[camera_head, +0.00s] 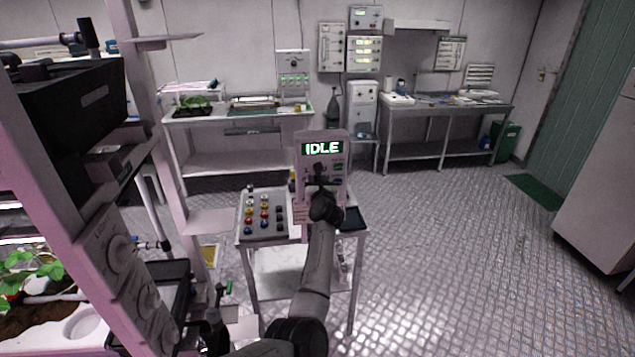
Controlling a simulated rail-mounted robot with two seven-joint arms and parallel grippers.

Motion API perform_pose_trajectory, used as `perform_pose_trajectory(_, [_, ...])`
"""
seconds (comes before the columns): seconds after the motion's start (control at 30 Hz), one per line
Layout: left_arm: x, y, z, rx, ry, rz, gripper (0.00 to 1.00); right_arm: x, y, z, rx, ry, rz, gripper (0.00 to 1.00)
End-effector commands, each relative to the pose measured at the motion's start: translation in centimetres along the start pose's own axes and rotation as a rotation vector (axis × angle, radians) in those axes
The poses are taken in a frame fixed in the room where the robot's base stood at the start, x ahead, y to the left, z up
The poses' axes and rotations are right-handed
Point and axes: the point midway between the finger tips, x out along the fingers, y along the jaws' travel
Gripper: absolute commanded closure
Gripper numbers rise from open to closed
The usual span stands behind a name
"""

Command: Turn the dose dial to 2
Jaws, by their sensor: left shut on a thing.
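The dosing panel (334,136) stands upright at the back of a small cart, with a green display (322,148) reading IDLE. My left arm reaches up from the bottom of the view. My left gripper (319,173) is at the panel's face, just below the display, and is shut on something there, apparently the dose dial. The dial and its pointer are hidden behind the gripper, so I cannot read its setting. My right gripper is not in view.
The cart holds a button box (271,195) with several coloured knobs, left of the panel. A plant rack (100,240) fills the left foreground. A steel table (440,108) and a bench (185,118) stand along the back wall. The floor at the right is clear.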

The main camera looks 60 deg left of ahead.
Motion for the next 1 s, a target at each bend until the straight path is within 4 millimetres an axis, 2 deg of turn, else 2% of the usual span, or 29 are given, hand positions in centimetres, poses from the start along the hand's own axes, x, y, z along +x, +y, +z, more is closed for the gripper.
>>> perform_pose_trajectory(0.27, [0.0, 0.0, 0.5, 0.172, 0.002, -0.001, 0.92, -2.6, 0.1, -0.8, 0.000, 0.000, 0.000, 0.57])
perform_pose_trajectory(1.0, [0.0, -0.1, 0.4, 0.872, 0.001, -0.001, 0.92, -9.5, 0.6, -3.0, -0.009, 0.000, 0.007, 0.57])
